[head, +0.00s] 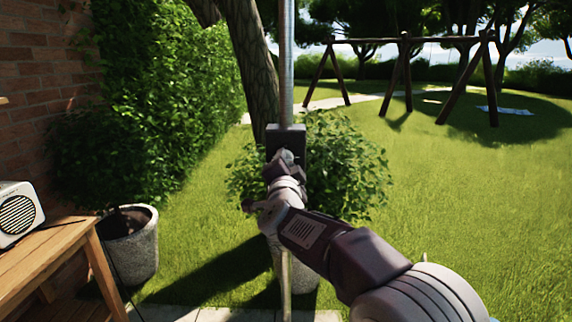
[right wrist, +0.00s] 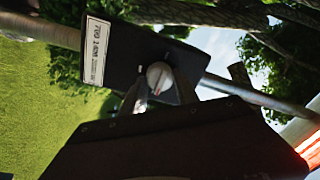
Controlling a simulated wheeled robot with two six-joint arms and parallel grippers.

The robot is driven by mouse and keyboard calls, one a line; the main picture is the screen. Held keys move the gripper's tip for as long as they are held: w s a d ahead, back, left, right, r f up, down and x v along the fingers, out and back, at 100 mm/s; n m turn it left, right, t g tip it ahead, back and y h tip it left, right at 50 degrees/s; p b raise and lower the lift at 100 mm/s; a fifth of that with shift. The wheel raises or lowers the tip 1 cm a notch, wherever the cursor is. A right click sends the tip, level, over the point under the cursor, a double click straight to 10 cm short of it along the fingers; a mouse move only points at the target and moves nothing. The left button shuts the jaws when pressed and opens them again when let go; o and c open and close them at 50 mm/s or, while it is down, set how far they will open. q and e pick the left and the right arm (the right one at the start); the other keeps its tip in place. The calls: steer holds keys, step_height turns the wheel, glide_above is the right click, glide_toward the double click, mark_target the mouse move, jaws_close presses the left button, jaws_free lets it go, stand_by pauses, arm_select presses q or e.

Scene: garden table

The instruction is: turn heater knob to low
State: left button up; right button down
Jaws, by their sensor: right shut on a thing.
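The heater's dark control box (head: 286,137) sits on a grey metal pole (head: 287,60) in the middle of the head view. In the right wrist view the box (right wrist: 120,58) carries a white printed label (right wrist: 95,50), too small to read. A round pale knob (right wrist: 160,77) with a small reddish mark is on its face. My right gripper (head: 286,161) is at the front of the box and shut on the knob; its dark body hides part of the grip in the right wrist view. The knob's setting cannot be read. My left gripper is not in view.
A potted bush (head: 345,170) stands right behind the pole. At left are a wooden table (head: 40,262) with a white radio-like box (head: 17,212) and a stone pot (head: 135,250). An orange glow (right wrist: 309,150) shows at the right wrist view's right edge. Open lawn lies right.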

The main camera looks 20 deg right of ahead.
steer(key=c, duration=0.9)
jaws_free()
steer(key=v, duration=0.9)
steer(key=shift+s+f, duration=0.1)
